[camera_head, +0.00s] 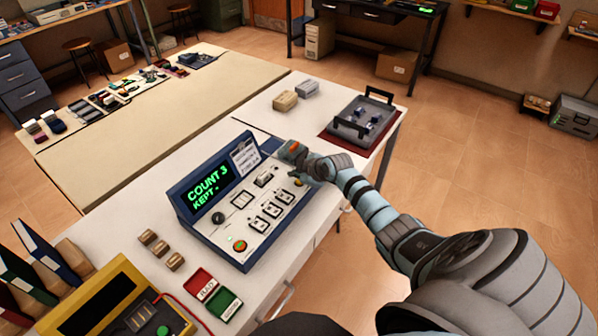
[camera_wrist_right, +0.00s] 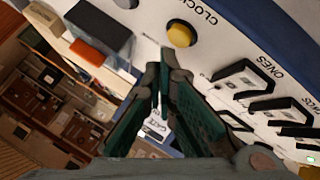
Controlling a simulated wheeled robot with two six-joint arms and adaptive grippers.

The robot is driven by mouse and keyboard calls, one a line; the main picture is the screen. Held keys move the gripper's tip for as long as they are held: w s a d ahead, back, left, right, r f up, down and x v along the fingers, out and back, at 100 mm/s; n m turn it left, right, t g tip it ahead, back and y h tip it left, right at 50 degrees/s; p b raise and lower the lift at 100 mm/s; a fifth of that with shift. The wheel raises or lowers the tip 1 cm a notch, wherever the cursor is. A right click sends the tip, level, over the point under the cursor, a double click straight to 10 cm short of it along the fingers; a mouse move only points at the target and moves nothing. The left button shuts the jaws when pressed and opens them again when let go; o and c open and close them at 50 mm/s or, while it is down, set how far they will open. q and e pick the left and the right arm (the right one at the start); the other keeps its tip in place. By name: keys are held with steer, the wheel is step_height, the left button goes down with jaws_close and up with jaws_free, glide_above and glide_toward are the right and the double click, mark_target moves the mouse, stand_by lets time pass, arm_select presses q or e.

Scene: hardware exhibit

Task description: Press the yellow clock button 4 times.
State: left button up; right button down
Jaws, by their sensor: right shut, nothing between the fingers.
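The blue-edged control panel (camera_head: 237,205) stands on the white table, and its green display (camera_head: 207,187) reads "COUNT 3" with "KEPT" below. The round yellow clock button (camera_wrist_right: 180,34) shows in the right wrist view beside the printed word "CLOCK". In the head view only a small bit of yellow (camera_head: 299,182) shows beside my gripper. My right gripper (camera_wrist_right: 164,68) is shut and empty. Its tips are just below the yellow button in the wrist view and look apart from it. In the head view the right gripper (camera_head: 303,166) is over the panel's right end. My left gripper is not in view.
A grey tray (camera_head: 371,108) lies behind on a red mat. Red and green cards (camera_head: 213,293) and small brown blocks (camera_head: 161,249) lie in front.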

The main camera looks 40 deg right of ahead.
steer(key=shift+f+b, duration=0.3)
steer(key=shift+f, duration=0.1)
steer(key=shift+f+b, duration=0.45)
steer(key=shift+f, duration=0.05)
stand_by(0.5)
steer(key=shift+r, duration=0.15)
steer(key=shift+r+p, duration=0.8)
steer(key=shift+p, duration=0.05)
steer(key=shift+r, duration=0.1)
step_height(320, 180, up, 5)
steer(key=p, duration=0.4)
steer(key=shift+p, duration=0.4)
